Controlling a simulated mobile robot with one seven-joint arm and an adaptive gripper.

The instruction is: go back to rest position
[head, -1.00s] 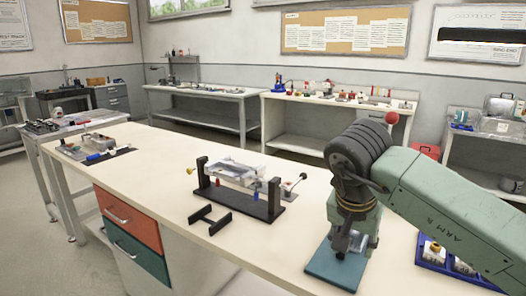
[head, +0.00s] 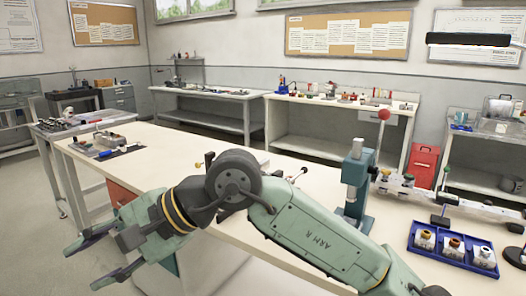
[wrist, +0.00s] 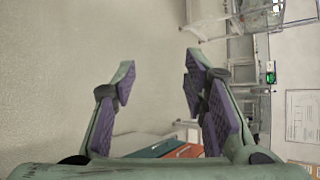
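My gripper (head: 98,252) is at the lower left of the head view, off the front edge of the table and over the floor. Its two fingers are spread wide apart with nothing between them. In the wrist view the purple-padded fingers (wrist: 157,92) also stand apart and empty, with bare floor behind them. My green arm crosses the front of the long table (head: 290,203) and hides part of its top and the drawers.
A teal press (head: 356,180) with a red knob stands on the table, right of my arm. A blue tray (head: 428,250) with several small fittings lies at the right. Drawer fronts (wrist: 160,148) show below the fingers. Open floor (head: 50,225) lies at the left.

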